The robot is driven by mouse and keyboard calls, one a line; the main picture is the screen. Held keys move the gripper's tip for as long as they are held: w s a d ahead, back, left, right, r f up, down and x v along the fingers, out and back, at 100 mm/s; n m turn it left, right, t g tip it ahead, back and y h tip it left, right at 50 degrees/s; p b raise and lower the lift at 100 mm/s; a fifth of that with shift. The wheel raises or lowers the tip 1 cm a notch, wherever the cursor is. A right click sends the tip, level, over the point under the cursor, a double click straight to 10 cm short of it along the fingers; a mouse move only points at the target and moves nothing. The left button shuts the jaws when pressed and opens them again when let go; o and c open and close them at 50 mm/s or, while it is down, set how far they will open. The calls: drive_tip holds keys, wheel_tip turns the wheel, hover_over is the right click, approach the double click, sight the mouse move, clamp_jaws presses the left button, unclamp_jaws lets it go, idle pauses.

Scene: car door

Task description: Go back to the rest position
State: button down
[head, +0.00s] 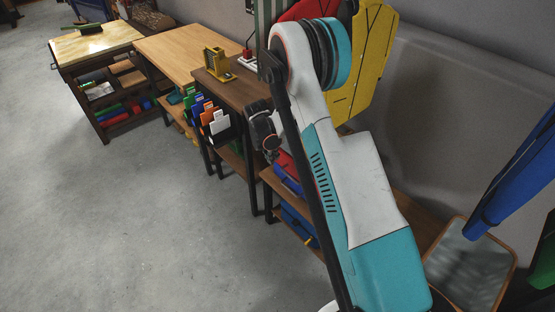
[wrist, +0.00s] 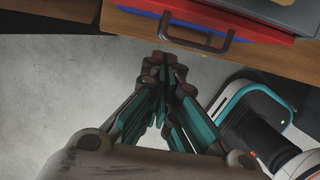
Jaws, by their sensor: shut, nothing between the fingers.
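My gripper (wrist: 166,66) shows in the wrist view with its teal-sided fingers drawn together at the tips, shut and empty. It points toward a dark curved handle (wrist: 195,45) on a wooden front at the top of that view. The fingertips are just below the handle in the picture; I cannot tell how large the gap is. In the head view my white and teal arm is folded across the right half and hides part of the furniture behind it. The fingers cannot be made out there.
Wooden workbenches (head: 182,50) run along the wall. A yellow tool (head: 218,64) and a holder with coloured cards (head: 215,125) are near my arm. A yellow panel (head: 368,60) stands behind it. A stool (head: 470,275) is at right. The grey floor (head: 110,210) at left is clear.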

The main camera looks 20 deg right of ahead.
drive_tip(key=s+a+r+m+t, duration=0.1)
drive_tip(key=s+a+r+m, duration=0.2)
drive_tip(key=r, duration=0.7)
drive_tip(key=s+r+m+t+y, duration=0.1)
drive_tip(key=s+r+m, duration=0.3)
drive_tip(key=r, duration=0.5)
drive_tip(key=s+a+r+m+t, duration=0.15)
drive_tip(key=s+r, duration=0.35)
drive_tip(key=r, duration=0.5)
drive_tip(key=s+a+r+m+t, duration=0.1)
drive_tip(key=s+a+r+m, duration=0.1)
drive_tip(key=s+m, duration=0.4)
drive_tip(key=s+a+r+m+t+y+p, duration=0.1)
drive_tip(key=s+m, duration=0.6)
drive_tip(key=s, duration=0.9)
drive_tip(key=shift+s+a+r+t+y, duration=0.15)
drive_tip(key=shift+a+r+t+y, duration=0.25)
drive_tip(key=shift+a+r, duration=0.95)
drive_tip(key=shift+d+r, duration=0.35)
drive_tip(key=shift+d, duration=0.05)
